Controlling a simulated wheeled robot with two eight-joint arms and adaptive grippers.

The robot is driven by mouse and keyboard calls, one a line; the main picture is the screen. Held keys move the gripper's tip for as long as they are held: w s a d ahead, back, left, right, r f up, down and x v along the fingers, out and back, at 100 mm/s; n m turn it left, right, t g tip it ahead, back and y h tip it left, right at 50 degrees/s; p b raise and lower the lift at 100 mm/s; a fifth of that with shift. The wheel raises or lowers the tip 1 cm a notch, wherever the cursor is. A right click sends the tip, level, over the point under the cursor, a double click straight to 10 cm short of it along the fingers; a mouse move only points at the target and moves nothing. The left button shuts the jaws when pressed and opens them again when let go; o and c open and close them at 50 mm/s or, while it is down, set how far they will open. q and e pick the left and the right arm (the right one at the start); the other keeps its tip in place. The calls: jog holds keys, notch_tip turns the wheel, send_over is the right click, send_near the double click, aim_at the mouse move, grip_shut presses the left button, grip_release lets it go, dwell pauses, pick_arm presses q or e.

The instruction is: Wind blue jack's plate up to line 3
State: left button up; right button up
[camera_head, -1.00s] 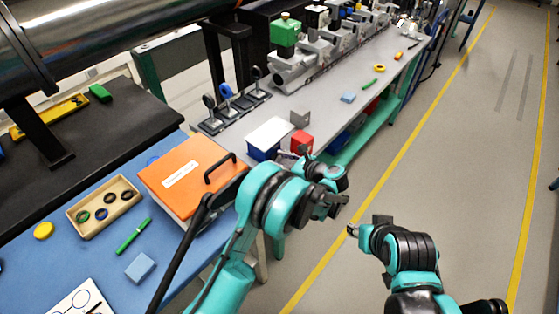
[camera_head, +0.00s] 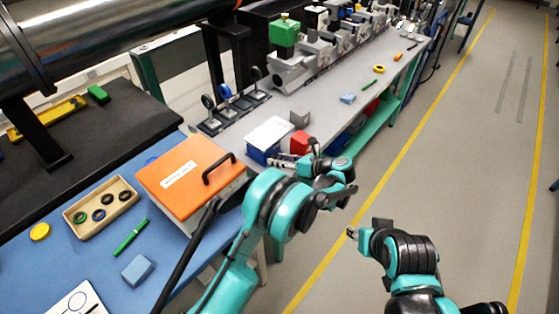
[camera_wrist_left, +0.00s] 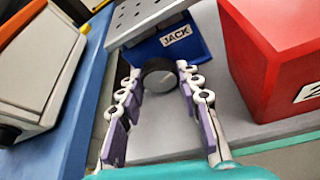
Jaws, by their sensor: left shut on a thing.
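The blue jack (camera_head: 258,156) stands on the grey bench with a pale plate (camera_head: 270,132) on top. In the left wrist view its blue body (camera_wrist_left: 150,50) bears a JACK label, and the perforated plate (camera_wrist_left: 138,17) is above it. A dark round knob (camera_wrist_left: 160,76) sticks out from its front. My left gripper (camera_head: 283,159) is at the jack's front, its fingers (camera_wrist_left: 160,88) shut on the knob from both sides. The line marks are not visible. My right gripper (camera_head: 352,232) hangs over the floor; its jaw state is unclear.
A red block (camera_head: 301,144) stands close beside the jack and also shows in the left wrist view (camera_wrist_left: 280,55). A grey block (camera_head: 299,118) is behind it. An orange-lidded box (camera_head: 185,172) is to the left. Mounted optics (camera_head: 232,108) stand behind. The floor at right is clear.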

pick_arm(q)
jog(key=shift+w+a, duration=0.1)
jog(key=o, duration=0.9)
jog(key=shift+a, duration=0.1)
jog(key=v, duration=1.2)
